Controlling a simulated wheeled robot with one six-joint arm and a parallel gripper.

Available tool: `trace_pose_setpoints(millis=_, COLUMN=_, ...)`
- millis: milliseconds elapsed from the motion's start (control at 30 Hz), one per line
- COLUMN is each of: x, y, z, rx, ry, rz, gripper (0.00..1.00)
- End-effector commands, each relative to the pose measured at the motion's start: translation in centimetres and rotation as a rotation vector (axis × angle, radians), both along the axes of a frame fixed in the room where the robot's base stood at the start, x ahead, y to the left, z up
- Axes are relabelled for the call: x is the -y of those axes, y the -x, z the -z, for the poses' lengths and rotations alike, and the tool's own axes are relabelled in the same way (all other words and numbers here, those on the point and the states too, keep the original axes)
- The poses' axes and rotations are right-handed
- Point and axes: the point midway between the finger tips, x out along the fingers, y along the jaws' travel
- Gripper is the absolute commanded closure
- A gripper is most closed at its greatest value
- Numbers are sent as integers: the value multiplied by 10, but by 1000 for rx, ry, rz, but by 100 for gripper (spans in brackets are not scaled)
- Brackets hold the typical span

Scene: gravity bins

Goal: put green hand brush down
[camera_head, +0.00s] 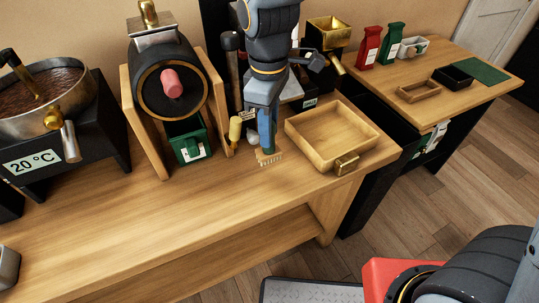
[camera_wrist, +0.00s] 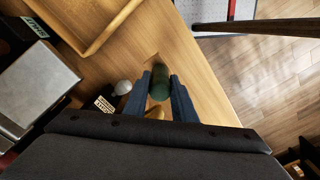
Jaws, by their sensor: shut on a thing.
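My gripper (camera_head: 264,128) is shut on the green hand brush, with its blue fingers on either side of the handle. In the head view the brush's pale bristle end (camera_head: 268,157) points down at the wooden bench (camera_head: 215,210). I cannot tell whether the bristles touch the bench or hang just above it. In the wrist view the rounded green end of the brush (camera_wrist: 160,80) shows between my fingertips (camera_wrist: 160,88). Most of the handle is hidden by the fingers in the head view.
A wooden tray (camera_head: 325,128) with a brass front part stands close right of the brush. A yellow-handled tool (camera_head: 235,130) and a green bin (camera_head: 188,144) under a dark drum (camera_head: 170,82) are close left. The bench front is clear.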

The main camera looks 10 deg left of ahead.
Motion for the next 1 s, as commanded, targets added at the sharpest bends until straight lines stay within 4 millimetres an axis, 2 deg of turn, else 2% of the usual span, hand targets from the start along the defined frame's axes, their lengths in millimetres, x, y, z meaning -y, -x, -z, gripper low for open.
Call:
trace_pose_setpoints(millis=100, x=1, y=1, z=16, rx=-2, ry=1, rz=1, gripper=100)
trace_pose_setpoints(millis=267, x=1, y=1, z=28, rx=-2, ry=1, rz=1, gripper=100)
trace_pose_setpoints(millis=500, x=1, y=0, z=58, rx=-1, ry=1, rz=1, gripper=100)
trace_pose_setpoints(millis=967, x=1, y=0, z=66, rx=0, ry=0, rz=1, gripper=100)
trace_pose_setpoints(millis=1000, x=1, y=0, z=66, rx=0, ry=0, rz=1, gripper=71)
